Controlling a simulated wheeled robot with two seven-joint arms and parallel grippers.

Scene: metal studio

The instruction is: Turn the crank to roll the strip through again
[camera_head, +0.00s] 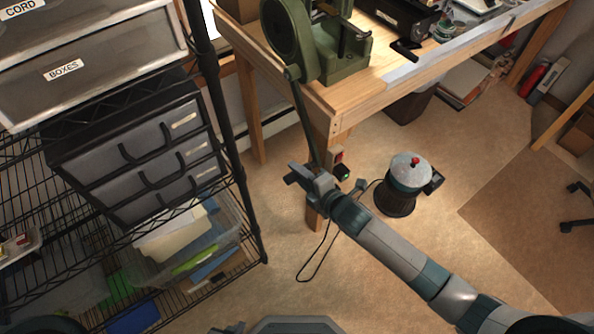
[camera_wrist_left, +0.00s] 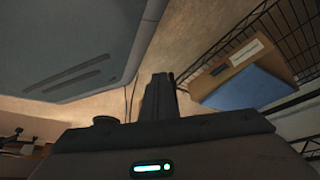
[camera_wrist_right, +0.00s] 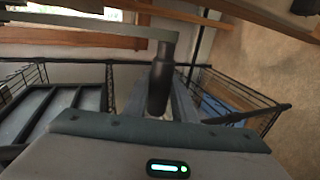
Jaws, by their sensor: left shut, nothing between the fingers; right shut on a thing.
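The green rolling mill (camera_head: 335,50) stands at the near left corner of the wooden workbench. Its crank arm (camera_head: 304,120) hangs down past the bench edge from the hub on the mill's left side. My right gripper (camera_head: 309,180) is shut on the dark crank handle (camera_wrist_right: 159,88) at the arm's lower end. In the right wrist view the grey crank arm (camera_wrist_right: 90,24) runs left from the handle's top. My left gripper (camera_wrist_left: 159,95) is shut and empty, low and away from the mill; I cannot make it out in the head view. I cannot make out the strip.
A wire shelf rack (camera_head: 222,130) with drawers and bins stands at the left, close to my right gripper. A bench leg (camera_head: 316,215) is just behind that gripper. A round canister (camera_head: 400,195) with a red knob stands on the floor, with a cable nearby.

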